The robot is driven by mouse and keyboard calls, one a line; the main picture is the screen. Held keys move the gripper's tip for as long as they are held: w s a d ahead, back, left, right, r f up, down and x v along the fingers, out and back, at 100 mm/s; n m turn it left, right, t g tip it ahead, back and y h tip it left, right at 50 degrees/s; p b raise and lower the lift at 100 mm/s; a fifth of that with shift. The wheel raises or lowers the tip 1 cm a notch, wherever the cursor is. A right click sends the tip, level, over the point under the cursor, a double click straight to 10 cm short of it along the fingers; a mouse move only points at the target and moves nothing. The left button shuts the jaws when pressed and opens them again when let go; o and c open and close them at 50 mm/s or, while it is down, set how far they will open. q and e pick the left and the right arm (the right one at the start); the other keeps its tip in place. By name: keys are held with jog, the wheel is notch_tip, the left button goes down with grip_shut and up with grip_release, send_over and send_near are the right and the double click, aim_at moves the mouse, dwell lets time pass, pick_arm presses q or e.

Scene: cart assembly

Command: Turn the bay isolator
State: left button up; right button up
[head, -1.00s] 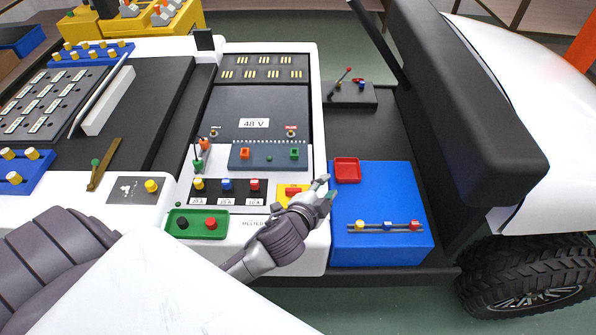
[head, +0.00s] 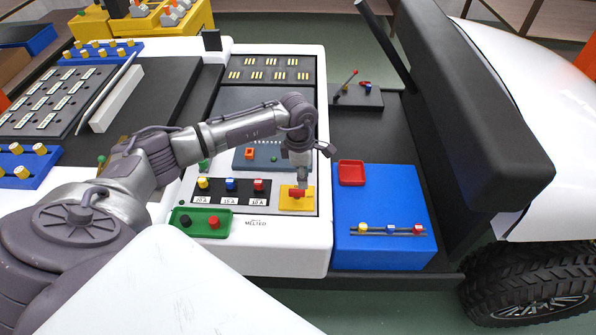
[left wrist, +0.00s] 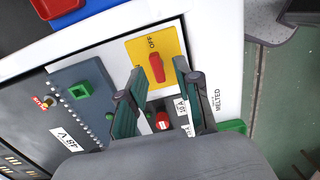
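The bay isolator is a red handle (head: 297,193) on a yellow plate (head: 291,206), at the front right corner of the white bay panel. In the left wrist view the red handle (left wrist: 157,68) sits on the yellow plate (left wrist: 134,49), beside the word OFF. My left gripper (head: 301,181) points down just above the handle. In the left wrist view the fingers of my left gripper (left wrist: 159,72) are apart, one on each side of the handle in the picture. I cannot tell whether they touch it. My right gripper does not show.
Three fuse blocks, yellow, blue (head: 231,184) and red, stand left of the isolator. A green tray (head: 202,231) with a black and a red knob lies at the front. A blue box (head: 385,205) with a red tray (head: 351,172) stands to the right.

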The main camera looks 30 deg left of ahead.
aim_at(297, 190)
pick_arm(q)
jog(key=shift+s+a+r+y, duration=0.1)
jog(key=shift+a+y, duration=0.3)
jog(key=shift+a, duration=0.65)
notch_tip(297, 190, down, 8)
jog(key=b, duration=0.5)
jog(key=shift+r+b, duration=0.1)
jog(key=shift+b, duration=0.25)
jog(key=shift+r, duration=0.1)
grip_shut()
jog(key=n, duration=0.4)
jog(key=shift+n, duration=0.4)
jog(key=n, duration=0.8)
jog(key=shift+n, duration=0.3)
jog(key=n, duration=0.4)
jog(key=shift+o, duration=1.2)
grip_release()
